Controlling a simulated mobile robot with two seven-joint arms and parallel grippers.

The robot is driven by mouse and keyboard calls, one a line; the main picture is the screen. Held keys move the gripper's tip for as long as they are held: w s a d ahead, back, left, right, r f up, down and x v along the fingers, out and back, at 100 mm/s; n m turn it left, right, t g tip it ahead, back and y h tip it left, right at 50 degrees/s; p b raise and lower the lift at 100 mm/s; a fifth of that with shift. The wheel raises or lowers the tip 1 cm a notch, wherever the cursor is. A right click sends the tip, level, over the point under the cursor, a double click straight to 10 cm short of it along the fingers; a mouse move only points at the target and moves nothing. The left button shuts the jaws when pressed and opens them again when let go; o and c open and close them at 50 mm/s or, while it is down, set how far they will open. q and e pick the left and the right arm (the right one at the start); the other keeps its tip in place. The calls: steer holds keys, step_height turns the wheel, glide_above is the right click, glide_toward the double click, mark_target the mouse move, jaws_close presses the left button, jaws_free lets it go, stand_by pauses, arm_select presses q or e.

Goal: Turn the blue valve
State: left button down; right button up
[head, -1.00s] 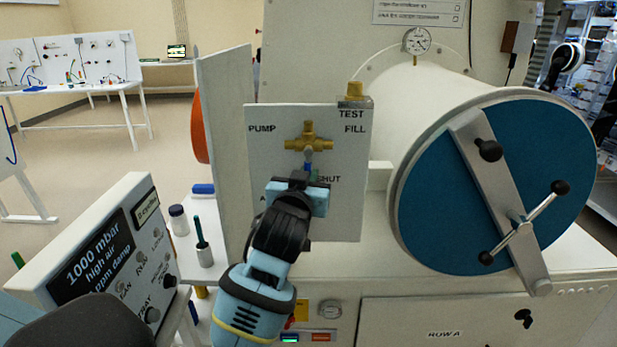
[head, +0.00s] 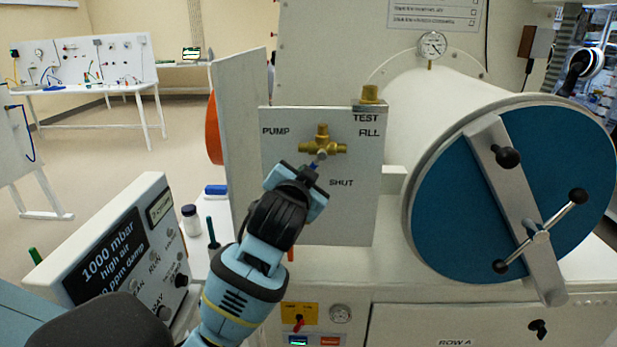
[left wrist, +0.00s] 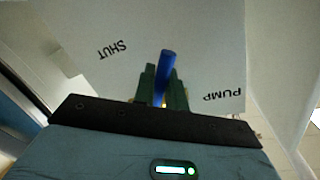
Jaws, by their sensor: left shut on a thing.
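The blue valve handle (left wrist: 168,68) shows in the left wrist view between the two green fingers of my left gripper (left wrist: 160,88), which is shut on it. In the head view the brass valve body (head: 322,146) sits on a white panel (head: 358,215) marked PUMP, TEST, FILL and SHUT. My left gripper (head: 309,172) is just below the valve body and tilted, and the handle is mostly hidden by it. The handle's end points up between the PUMP and SHUT labels in the left wrist view. My right gripper is not in view.
A large cylinder with a blue round door (head: 460,200) and a bar handle stands to the right. A tilted display box (head: 110,260) reading 1000 mbar is at lower left.

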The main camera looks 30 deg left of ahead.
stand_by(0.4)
arm_select(q)
steer(key=c, duration=1.5)
jaws_free()
steer(key=shift+s, duration=0.1)
steer(key=v, duration=0.7)
steer(key=shift+s+d, duration=0.15)
steer(key=shift+s, duration=0.15)
steer(key=shift+r, duration=0.1)
